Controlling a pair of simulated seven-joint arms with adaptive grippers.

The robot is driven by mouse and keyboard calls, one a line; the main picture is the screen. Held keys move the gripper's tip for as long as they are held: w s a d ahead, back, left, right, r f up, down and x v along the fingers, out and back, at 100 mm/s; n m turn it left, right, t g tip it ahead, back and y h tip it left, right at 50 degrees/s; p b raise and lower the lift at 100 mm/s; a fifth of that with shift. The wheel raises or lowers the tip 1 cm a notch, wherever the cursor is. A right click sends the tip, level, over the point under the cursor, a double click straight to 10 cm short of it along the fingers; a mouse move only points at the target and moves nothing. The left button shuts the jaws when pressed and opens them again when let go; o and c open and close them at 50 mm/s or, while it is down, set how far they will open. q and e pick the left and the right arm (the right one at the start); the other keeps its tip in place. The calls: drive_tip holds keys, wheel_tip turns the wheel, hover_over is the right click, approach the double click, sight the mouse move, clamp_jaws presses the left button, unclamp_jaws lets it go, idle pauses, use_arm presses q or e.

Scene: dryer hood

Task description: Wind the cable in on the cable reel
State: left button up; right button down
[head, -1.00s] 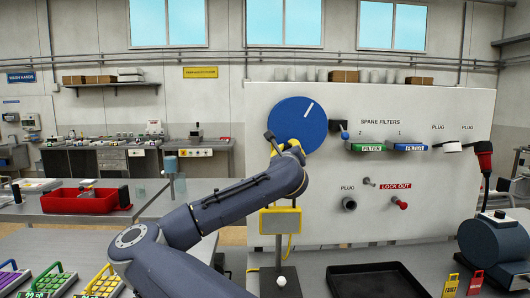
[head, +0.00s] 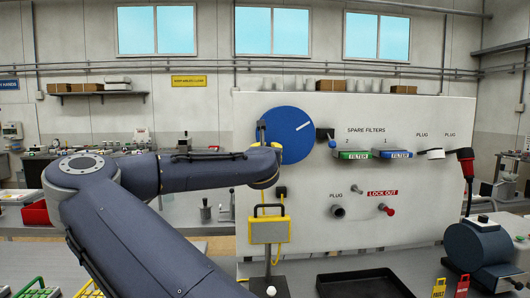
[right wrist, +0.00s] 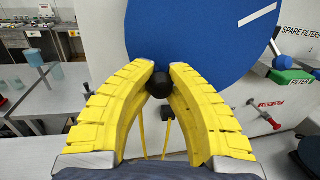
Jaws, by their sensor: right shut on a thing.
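The cable reel (head: 285,138) is a blue disc with a white line, on the upright white panel. It also fills the top of the right wrist view (right wrist: 195,40). My right gripper (head: 262,150) is at the disc's left edge. In the right wrist view its yellow fingers (right wrist: 162,80) are shut on a black round knob (right wrist: 160,86) in front of the disc. A yellow cable (head: 283,208) hangs below the reel, near a grey box with a yellow frame (head: 268,232). The gripper hides part of the reel's lower left. My left gripper is not in view.
Green (head: 352,155) and blue (head: 394,154) filters sit on the panel to the right, above a red lock-out knob (head: 389,210). A black tray (head: 365,286) lies on the bench. A dark blue machine (head: 485,246) stands at the right.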

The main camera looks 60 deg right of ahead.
drive_tip(key=shift+s, duration=0.15)
drive_tip(key=c, duration=1.6)
unclamp_jaws()
drive_tip(key=shift+s+r, duration=0.1)
drive_tip(key=o, duration=0.5)
drive_tip(key=v, duration=1.2)
